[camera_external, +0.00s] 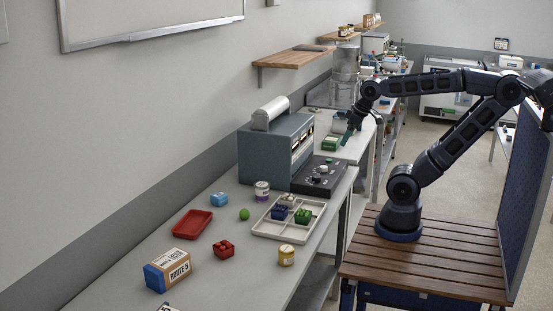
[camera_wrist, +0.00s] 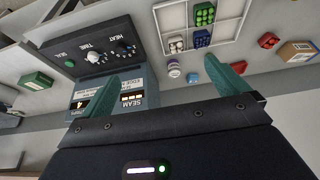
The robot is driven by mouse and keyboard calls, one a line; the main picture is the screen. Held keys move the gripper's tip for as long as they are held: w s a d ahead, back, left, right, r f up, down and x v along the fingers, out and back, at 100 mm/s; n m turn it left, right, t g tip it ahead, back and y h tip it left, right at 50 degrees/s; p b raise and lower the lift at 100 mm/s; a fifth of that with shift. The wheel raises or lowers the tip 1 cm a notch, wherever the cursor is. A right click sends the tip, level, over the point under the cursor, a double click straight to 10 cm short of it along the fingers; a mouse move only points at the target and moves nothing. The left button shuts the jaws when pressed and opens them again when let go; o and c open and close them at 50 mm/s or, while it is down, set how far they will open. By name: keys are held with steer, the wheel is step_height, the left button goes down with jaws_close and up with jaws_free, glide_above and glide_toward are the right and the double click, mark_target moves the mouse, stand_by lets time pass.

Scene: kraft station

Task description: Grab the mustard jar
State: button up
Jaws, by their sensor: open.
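A small jar with a yellow label and pale lid, which looks like the mustard jar (camera_external: 286,255), stands upright on the bench near its front edge in the external view. I cannot make it out in the wrist view. A second jar (camera_external: 262,190), white with a dark purple band, stands farther back beside the grey machine; it also shows in the wrist view (camera_wrist: 174,68). My gripper (camera_external: 345,138) is open and empty, with green fingers pointing down, above the bench past the control panel. It is well apart from both jars. Its fingers also show in the wrist view (camera_wrist: 166,86).
A divided tray (camera_external: 270,232) with several toy bricks lies between the two jars. The grey sealing machine (camera_external: 262,152) and its control panel (camera_external: 320,176) stand between my gripper and the yellow jar. A red tray (camera_external: 193,224), red brick (camera_external: 224,250) and cardboard box (camera_external: 168,271) lie farther left.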

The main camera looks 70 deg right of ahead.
steer(key=shift+c, duration=0.5)
steer(key=c, duration=0.4)
steer(key=shift+a, duration=0.1)
steer(key=shift+c, duration=0.2)
